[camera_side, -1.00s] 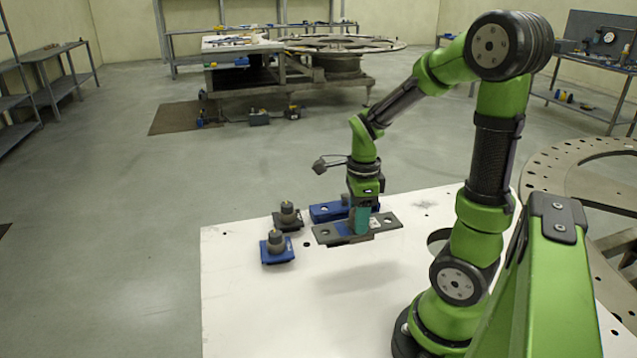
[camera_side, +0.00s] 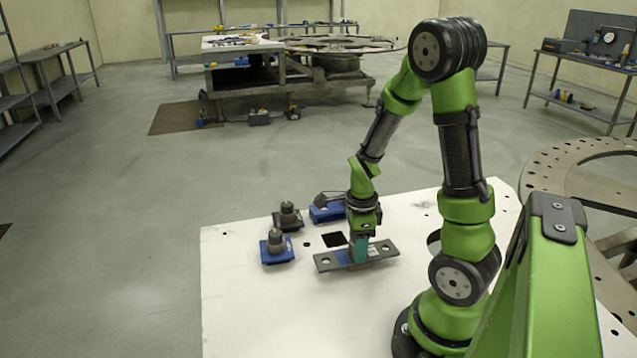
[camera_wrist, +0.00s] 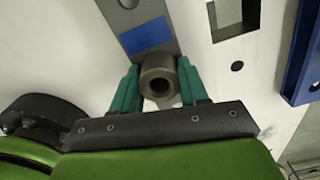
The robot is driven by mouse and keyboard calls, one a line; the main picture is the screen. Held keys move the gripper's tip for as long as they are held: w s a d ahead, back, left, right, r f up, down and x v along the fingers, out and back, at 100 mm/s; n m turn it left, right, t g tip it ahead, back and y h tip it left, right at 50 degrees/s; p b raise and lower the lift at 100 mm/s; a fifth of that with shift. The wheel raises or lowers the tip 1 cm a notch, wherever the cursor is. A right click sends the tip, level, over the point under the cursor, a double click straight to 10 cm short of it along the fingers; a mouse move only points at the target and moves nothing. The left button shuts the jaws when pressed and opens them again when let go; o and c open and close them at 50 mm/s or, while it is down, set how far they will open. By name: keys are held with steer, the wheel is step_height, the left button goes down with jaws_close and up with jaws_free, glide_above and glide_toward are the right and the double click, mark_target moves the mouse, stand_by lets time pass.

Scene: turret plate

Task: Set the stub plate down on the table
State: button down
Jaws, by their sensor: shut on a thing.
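The stub plate (camera_side: 384,252) is a long flat grey bar with holes near its ends and a blue patch. It lies level, very low over the white table (camera_side: 260,320) in the side view; whether it touches the table I cannot tell. My gripper (camera_side: 358,249) points down with its teal fingers shut on the upright stub at the plate's middle. In the wrist view the round hollow stub (camera_wrist: 157,72) sits between the two teal fingers (camera_wrist: 160,88), and part of the plate (camera_wrist: 123,18) runs beyond it.
A dark square opening (camera_side: 333,240) lies just behind the plate. A blue block (camera_side: 325,214) stands farther back. Two knobbed blocks, one on a blue base (camera_side: 277,254) and one on a dark base (camera_side: 284,224), stand left. The front left of the table is clear.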

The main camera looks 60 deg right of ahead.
steer(key=c, duration=0.6)
jaws_free()
step_height(320, 180, up, 12)
steer(key=a+r+n+t, duration=0.2)
steer(key=a+r+n, duration=0.1)
steer(key=a+n, duration=0.3)
steer(key=a+r+n+t+y, duration=0.1)
steer(key=a+r+n+t, duration=0.1)
steer(key=a+n, duration=0.4)
steer(key=w+a+r+n+t+y, duration=0.1)
steer(key=a+r+n+t, duration=0.2)
steer(key=n, duration=1)
steer(key=shift+a+r, duration=0.35)
steer(key=shift+a, duration=0.45)
steer(key=shift+a+r, duration=0.35)
steer(key=shift+a, duration=0.45)
